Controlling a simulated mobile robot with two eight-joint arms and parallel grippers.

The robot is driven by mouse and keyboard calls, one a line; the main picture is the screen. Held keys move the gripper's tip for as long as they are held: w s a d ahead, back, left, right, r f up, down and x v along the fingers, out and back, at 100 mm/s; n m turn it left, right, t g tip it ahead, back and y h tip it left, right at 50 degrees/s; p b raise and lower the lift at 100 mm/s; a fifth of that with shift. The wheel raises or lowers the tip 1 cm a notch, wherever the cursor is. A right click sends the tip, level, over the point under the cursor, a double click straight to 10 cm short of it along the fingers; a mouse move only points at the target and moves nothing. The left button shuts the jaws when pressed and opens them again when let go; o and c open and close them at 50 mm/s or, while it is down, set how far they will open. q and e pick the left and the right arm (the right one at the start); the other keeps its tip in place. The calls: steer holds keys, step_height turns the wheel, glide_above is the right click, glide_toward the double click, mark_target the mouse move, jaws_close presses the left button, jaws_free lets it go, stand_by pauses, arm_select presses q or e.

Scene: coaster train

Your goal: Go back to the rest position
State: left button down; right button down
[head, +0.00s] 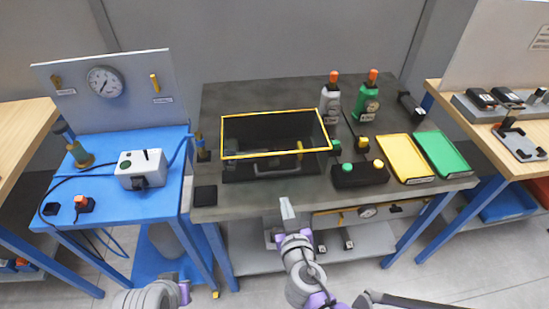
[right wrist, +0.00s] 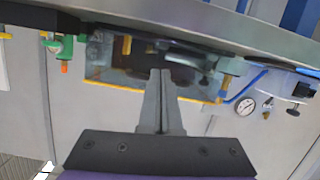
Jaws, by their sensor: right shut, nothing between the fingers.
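My right gripper (head: 287,207) is in front of the grey table's (head: 215,110) front edge, pointing up toward the table in the head view. In the right wrist view its two fingers (right wrist: 160,78) lie together with nothing between them. Part of my left arm shows at the bottom left of the head view, but its fingers are not visible. The black bin with a yellow rim (head: 272,156) stands on the table beyond my right gripper, apart from it.
A black block with colored knobs (head: 359,174) is near the front edge. A blue table (head: 120,200) with a white box (head: 142,168) is left. A lower shelf (head: 365,238) sits beneath the grey table.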

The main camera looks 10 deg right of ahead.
steer(key=s+d+f+m+g+h+p, duration=0.1)
steer(key=s+d+g+h, duration=0.15)
steer(key=d, duration=0.25)
steer(key=s+d+m+g+h, duration=0.1)
steer(key=s+d+g, duration=0.2)
steer(key=d, duration=0.3)
steer(key=s+a+g+y+p, duration=0.1)
steer(key=s+g+y, duration=0.2)
steer(key=s, duration=0.6)
steer(key=shift+s+a+f+n+g, duration=0.2)
steer(key=shift+a+f+n+g, duration=0.15)
steer(key=shift+g, duration=0.2)
